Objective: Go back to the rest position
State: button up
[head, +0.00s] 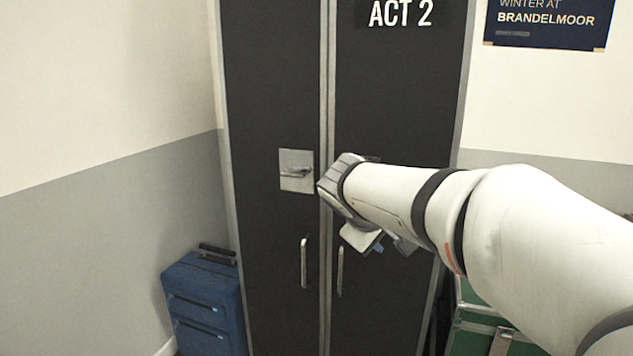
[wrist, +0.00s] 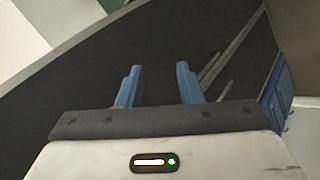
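My gripper (wrist: 158,82) shows in the wrist view with two blue fingers apart and nothing between them. In the head view my arm reaches in from the right, and its wrist end is in front of the tall black wardrobe (head: 270,90) marked ACT 2. The fingers are mostly hidden there below the wrist. Both wardrobe doors look closed. A metal latch plate with a handle (head: 296,171) is on the left door, just left of my wrist. Two vertical pull handles (head: 304,263) sit lower, one on each side of the middle seam.
A blue suitcase (head: 205,305) stands on the floor left of the wardrobe, against the wall. A green case (head: 478,338) with metal edges is at the lower right, under my arm. A dark poster (head: 548,22) hangs on the right wall.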

jog(key=s+d+m+g+y+p, duration=0.1)
jog(key=s+m+g+y+p, duration=0.1)
jog(key=s+p, duration=0.4)
jog(key=s+d+f+m+g+y+p, duration=0.1)
jog(key=s+m+p, duration=0.4)
jog(key=s, duration=1.1)
jog(key=shift+s+d+f+g+y+p, duration=0.15)
jog(key=shift+s+d+g+y+p, duration=0.2)
jog(key=shift+g+y+p, duration=0.5)
jog(key=shift+s+a+y, duration=0.1)
jog(key=shift+y, duration=0.15)
